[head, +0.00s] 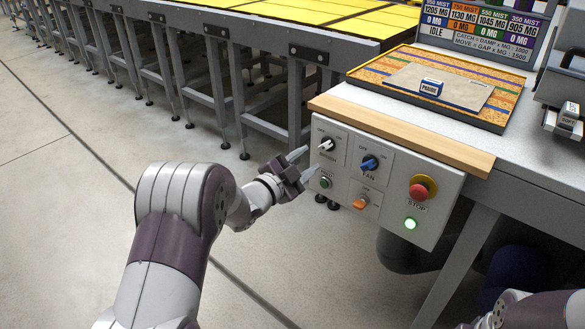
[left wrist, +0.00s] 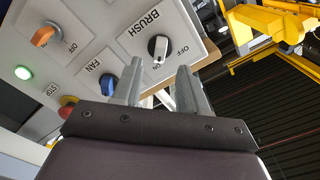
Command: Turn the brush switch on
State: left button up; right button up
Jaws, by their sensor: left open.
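The brush switch (head: 326,144) is a black rotary knob with a white pointer on the upper left of the grey control panel (head: 398,222). In the left wrist view the brush switch (left wrist: 158,48) sits on a white plate, with BRUSH lettered beside it and OFF near the knob. I cannot tell its set position for sure. My left gripper (head: 308,162) is open and empty, its fingers pointing at the panel just below and left of the knob. In the left wrist view the left gripper (left wrist: 160,70) has a finger either side of the knob, seemingly short of it. My right gripper is out of view.
Right of the brush switch is the blue fan switch (head: 369,163). Below are a green button (head: 325,182) and an orange switch (head: 360,203). A red stop button (head: 419,191) and lit green lamp (head: 410,223) lie further right. A wooden edge (head: 400,135) overhangs the panel.

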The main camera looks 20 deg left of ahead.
pick_arm(q)
jog(key=v, duration=0.7)
jog(key=shift+p, duration=0.3)
jog(key=shift+s, duration=0.1)
